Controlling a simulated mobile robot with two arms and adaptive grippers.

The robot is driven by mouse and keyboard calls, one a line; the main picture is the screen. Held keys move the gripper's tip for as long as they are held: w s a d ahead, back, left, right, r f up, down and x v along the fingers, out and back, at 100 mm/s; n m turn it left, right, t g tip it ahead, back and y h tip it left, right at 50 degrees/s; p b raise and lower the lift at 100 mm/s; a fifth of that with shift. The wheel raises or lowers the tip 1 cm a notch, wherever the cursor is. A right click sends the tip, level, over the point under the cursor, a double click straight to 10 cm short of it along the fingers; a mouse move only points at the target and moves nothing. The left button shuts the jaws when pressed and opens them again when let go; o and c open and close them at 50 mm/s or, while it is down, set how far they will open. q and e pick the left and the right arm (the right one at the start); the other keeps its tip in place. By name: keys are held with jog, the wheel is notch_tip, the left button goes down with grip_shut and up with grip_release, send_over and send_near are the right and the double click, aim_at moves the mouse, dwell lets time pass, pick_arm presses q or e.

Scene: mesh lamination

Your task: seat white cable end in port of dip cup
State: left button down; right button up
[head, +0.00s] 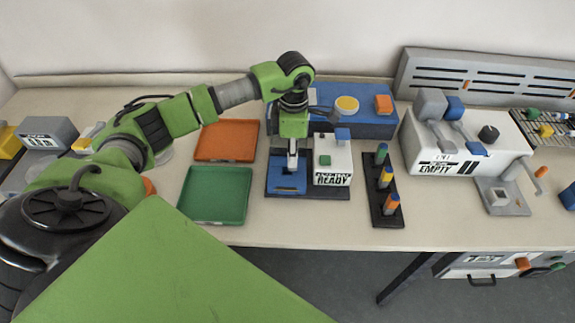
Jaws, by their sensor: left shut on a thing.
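My left gripper (292,163) points straight down over the blue plate (288,186) of the dark station at the middle of the table. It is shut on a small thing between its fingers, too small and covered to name. I cannot make out the white cable end. I cannot tell for sure which thing is the dip cup; a grey holder with a small square cup (499,197) stands at the right. My right gripper is not in view.
An orange tray (226,141) and a green tray (214,196) lie left of the station. A blue box (367,122) stands behind it. A black rack (386,210) with coloured vials and a white machine marked EMPTY (449,143) stand right. The front table strip is clear.

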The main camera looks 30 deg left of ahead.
pick_arm(q)
jog(key=f+b, duration=0.1)
jog(key=a+f, duration=0.1)
jog(key=f, duration=0.1)
jog(key=f+b, duration=0.1)
jog(key=f, duration=0.1)
jog(key=shift+s+a+b, duration=0.15)
jog(key=shift+a+b, duration=0.15)
jog(key=shift+r, duration=0.1)
jog(key=c, duration=1.9)
grip_release()
